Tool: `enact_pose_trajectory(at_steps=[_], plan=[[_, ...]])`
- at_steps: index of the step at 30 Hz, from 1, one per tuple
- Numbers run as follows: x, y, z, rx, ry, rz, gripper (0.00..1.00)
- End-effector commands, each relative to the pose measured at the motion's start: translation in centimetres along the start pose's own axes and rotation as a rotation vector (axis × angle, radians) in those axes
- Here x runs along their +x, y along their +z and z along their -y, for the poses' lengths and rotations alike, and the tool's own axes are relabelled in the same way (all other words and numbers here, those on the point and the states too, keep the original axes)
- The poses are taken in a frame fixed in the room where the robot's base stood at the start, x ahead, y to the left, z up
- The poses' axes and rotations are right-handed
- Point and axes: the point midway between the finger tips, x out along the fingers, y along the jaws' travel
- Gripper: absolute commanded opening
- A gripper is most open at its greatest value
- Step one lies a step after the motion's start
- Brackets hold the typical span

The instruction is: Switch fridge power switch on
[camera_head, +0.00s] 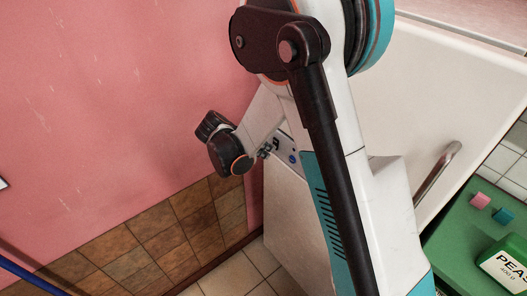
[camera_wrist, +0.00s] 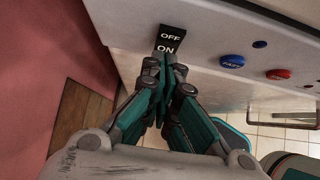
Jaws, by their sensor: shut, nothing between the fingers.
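The fridge power switch (camera_wrist: 171,37) is a black rocker marked OFF above and ON below, at the top middle of the wrist view. It sits on the fridge's pale control panel (camera_wrist: 205,35). My gripper (camera_wrist: 167,66) is shut and empty, with its fingertips right at the ON end. They seem to touch or nearly touch the switch; I cannot tell whether it is pressed.
A blue button (camera_wrist: 232,61) and a red button (camera_wrist: 278,74) sit right of the switch. The pink wall (camera_head: 110,90) is close on the left.

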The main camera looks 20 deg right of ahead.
Motion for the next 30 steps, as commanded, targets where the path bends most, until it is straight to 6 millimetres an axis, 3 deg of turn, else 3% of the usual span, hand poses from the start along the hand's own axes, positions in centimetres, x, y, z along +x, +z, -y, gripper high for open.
enact_pose_trajectory(at_steps=[8, 30], plan=[[1.0, 0.1, 0.0, 0.002, -0.002, 0.000, 0.00], [-0.5, 1.4, 0.0, 0.001, -0.001, 0.001, 0.00]])
